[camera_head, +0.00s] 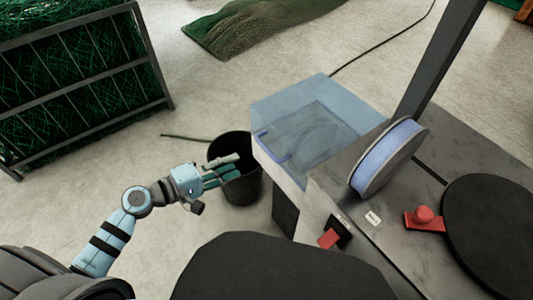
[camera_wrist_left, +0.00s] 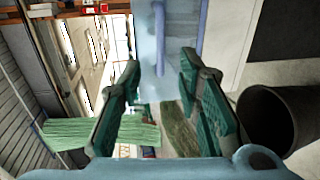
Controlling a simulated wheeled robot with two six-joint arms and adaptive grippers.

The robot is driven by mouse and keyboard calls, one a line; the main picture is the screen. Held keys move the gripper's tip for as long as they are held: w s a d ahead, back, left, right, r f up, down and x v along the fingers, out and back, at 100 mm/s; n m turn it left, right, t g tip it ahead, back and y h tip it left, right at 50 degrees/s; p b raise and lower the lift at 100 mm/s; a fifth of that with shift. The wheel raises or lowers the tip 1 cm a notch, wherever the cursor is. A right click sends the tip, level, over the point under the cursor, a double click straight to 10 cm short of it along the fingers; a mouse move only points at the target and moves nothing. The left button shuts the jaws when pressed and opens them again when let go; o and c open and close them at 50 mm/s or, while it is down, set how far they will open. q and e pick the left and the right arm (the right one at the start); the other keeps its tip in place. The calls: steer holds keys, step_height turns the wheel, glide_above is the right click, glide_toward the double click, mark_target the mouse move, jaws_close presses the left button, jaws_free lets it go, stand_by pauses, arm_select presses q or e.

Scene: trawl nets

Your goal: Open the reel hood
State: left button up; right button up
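The reel hood (camera_head: 318,112) is a clear, pale blue box on the machine at the centre of the head view. It looks closed, and a dim shape shows through it. A blue bar (camera_head: 272,147) runs along its near left edge. My left gripper (camera_head: 236,166) is left of the hood, in front of or above a black bin, with its fingers pointing towards the hood. In the left wrist view the hood (camera_wrist_left: 176,30) fills the top middle, beyond the spread fingers (camera_wrist_left: 162,68). The gripper is open and empty, apart from the hood. My right gripper is out of view.
The black bin (camera_head: 240,188) stands by the machine, close under my left gripper. A net rack (camera_head: 85,80) stands at the left, with clear floor between.

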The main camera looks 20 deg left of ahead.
mark_target(267, 149)
arm_select(q)
steer(key=b+x, duration=0.1)
steer(key=x, duration=1.1)
steer(key=shift+w+d, duration=0.15)
steer(key=shift+w, duration=0.15)
jaws_close()
